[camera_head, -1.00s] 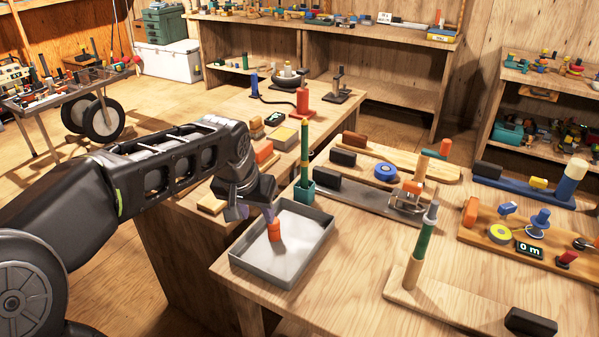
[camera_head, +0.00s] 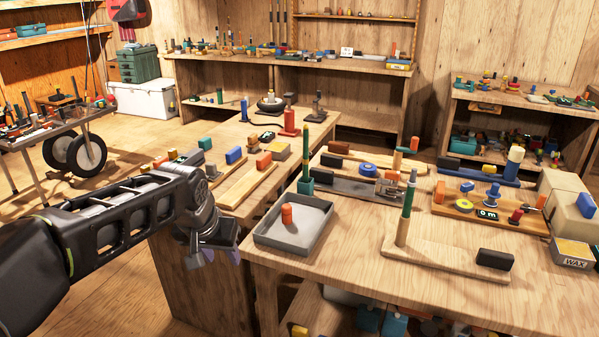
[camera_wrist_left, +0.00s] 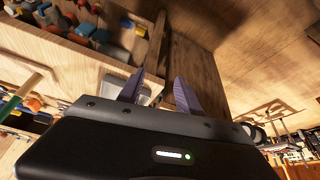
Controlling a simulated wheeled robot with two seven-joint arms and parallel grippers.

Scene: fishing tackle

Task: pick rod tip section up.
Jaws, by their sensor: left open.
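A thin upright green rod section (camera_head: 306,150) stands in a teal holder (camera_head: 305,186) at the back left corner of the near table; it looks like the rod tip section. A thicker rod piece with a green upper part (camera_head: 408,200) and tan lower part stands on a wooden base (camera_head: 440,262). My left gripper (camera_head: 214,254) is open and empty, with purple fingers, left of the grey tray and beyond the table's edge. Its two spread fingers also show in the left wrist view (camera_wrist_left: 160,88). My right gripper is not in view.
A grey tray (camera_head: 262,237) holds an upright orange cylinder (camera_head: 287,214). Behind the teal holder are boards with a black block (camera_head: 332,160) and a blue ring (camera_head: 367,169). A tackle board (camera_head: 520,221) lies at right. The near table's front is largely bare.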

